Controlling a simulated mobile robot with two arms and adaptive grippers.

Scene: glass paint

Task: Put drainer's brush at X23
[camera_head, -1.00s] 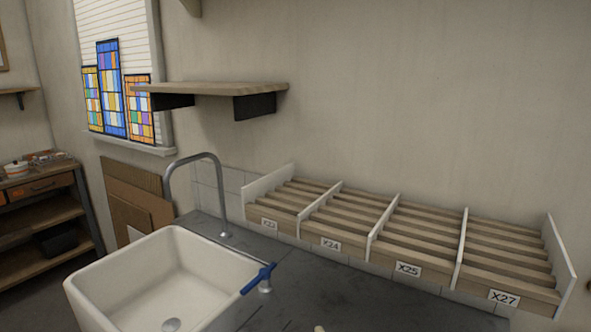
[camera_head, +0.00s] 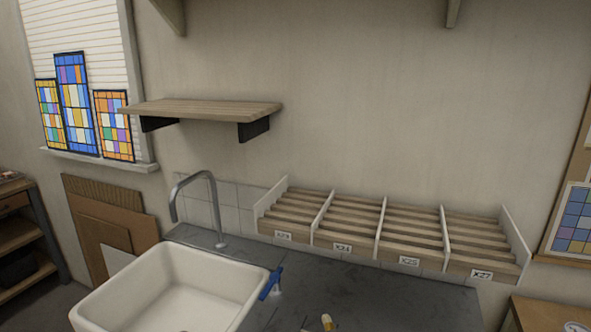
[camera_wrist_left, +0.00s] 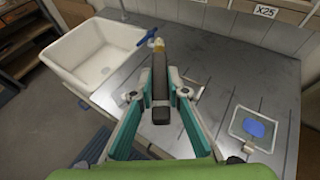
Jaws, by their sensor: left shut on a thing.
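The slatted rack (camera_head: 400,250) on the wall side has several compartments with white dividers. The X23 label (camera_head: 283,236) marks its leftmost compartment (camera_head: 290,212), which looks empty. In the left wrist view, my left gripper (camera_wrist_left: 158,97) is shut on the brush (camera_wrist_left: 158,75), which has a dark body and a pale yellowish tip. The brush points away from the gripper over the grey counter. In the head view only a yellowish tip (camera_head: 327,322), apparently the brush's, shows at the bottom edge. My right gripper is in neither view.
A wooden shelf (camera_head: 205,107) hangs above. A tray (camera_wrist_left: 234,131) with a blue item (camera_wrist_left: 256,129) sits at the counter's right.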

